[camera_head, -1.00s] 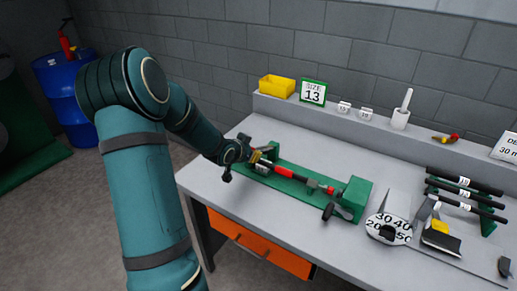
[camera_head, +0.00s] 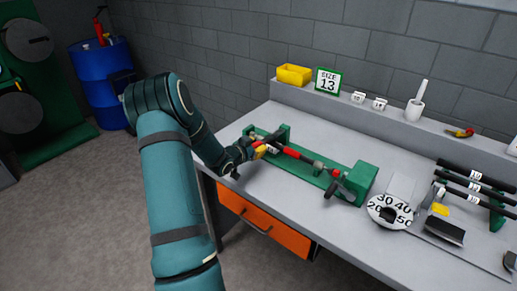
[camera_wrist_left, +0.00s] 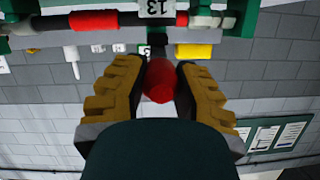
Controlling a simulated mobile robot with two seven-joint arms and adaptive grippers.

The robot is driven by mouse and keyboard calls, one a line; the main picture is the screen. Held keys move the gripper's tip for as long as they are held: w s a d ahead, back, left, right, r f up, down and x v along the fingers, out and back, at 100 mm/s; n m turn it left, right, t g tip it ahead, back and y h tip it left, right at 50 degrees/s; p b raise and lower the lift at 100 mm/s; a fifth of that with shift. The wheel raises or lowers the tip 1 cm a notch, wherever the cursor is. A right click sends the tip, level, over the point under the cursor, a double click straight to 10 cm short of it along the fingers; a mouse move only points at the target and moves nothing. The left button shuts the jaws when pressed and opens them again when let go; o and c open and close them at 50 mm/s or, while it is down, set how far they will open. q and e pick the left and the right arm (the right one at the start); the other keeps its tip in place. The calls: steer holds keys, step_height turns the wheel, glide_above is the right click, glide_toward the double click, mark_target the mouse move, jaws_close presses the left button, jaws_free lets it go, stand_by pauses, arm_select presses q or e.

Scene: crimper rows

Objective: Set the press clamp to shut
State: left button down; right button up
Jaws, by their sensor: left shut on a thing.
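The press clamp is a green bench fixture (camera_head: 318,177) along the front of the grey table, with an upright post at its left end and a block (camera_head: 361,181) at its right. A red and dark rod (camera_head: 293,153) lies along it; in the wrist view the rod carries a "13" label (camera_wrist_left: 157,8). My left gripper (camera_head: 262,150) is at the fixture's left end. In the wrist view its yellow-padded fingers are shut on a red handle (camera_wrist_left: 159,82), whose far end is partly hidden. My right gripper is not in view.
A black-knobbed lever (camera_head: 331,188) stands by the right block. A round number dial (camera_head: 377,213) and a rack of black rods (camera_head: 470,182) are to the right. A yellow bin (camera_head: 294,74) and a "SIZE 13" sign (camera_head: 327,81) are on the back ledge.

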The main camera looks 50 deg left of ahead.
arm_select(q)
steer(key=shift+f, duration=0.15)
stand_by(0.4)
steer(key=c, duration=0.6)
jaws_free()
steer(key=shift+w, duration=0.1)
steer(key=v, duration=1.2)
steer(key=shift+f, duration=0.1)
